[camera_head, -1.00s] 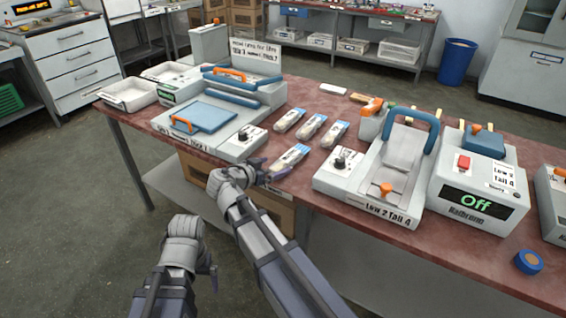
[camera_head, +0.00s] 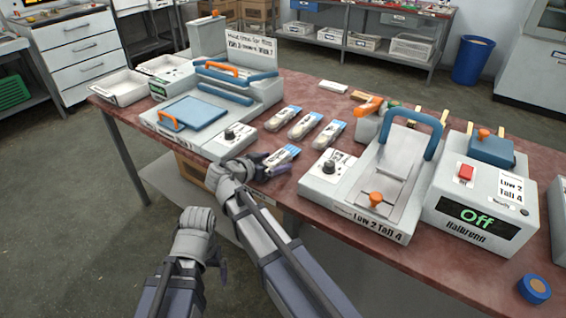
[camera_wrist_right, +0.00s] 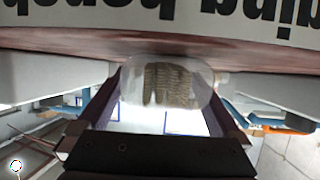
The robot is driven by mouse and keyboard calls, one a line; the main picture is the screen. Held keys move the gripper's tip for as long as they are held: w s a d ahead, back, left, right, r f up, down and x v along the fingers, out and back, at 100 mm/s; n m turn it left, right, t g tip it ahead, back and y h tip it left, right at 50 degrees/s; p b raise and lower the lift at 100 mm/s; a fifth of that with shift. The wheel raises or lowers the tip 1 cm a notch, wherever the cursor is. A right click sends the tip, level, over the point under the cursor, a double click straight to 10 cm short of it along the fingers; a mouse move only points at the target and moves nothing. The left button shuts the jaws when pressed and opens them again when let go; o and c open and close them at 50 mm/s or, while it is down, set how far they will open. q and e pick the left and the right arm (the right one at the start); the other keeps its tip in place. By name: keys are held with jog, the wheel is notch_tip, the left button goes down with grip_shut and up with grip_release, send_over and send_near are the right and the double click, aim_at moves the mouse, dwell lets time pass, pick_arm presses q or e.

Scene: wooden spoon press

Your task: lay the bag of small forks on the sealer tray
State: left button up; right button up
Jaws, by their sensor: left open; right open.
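Several clear bags with pale blue ends lie on the red-brown table; I cannot read which holds small forks. The nearest bag (camera_head: 282,157) lies by the table's front edge. My right gripper (camera_head: 264,168) is open at its left end, and in the right wrist view the bag (camera_wrist_right: 178,86), with brownish pieces inside, shows between the open fingers. My left gripper (camera_head: 223,268) is open and empty, low in front of the table. A sealer with a sloped grey tray (camera_head: 386,172) stands right of the bags; another with a blue pad (camera_head: 200,112) stands left.
Three more bags (camera_head: 306,123) lie behind the nearest one. A box reading "Off" (camera_head: 478,210) stands at the right, with a blue tape roll (camera_head: 534,288) before it. White bins (camera_head: 120,87) stand at the far left. The table strip between the sealers is narrow.

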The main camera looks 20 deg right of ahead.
jog(key=shift+a, duration=0.15)
jog(key=shift+s+r, duration=0.1)
jog(key=shift+c, duration=0.5)
jog(key=c, duration=1.3)
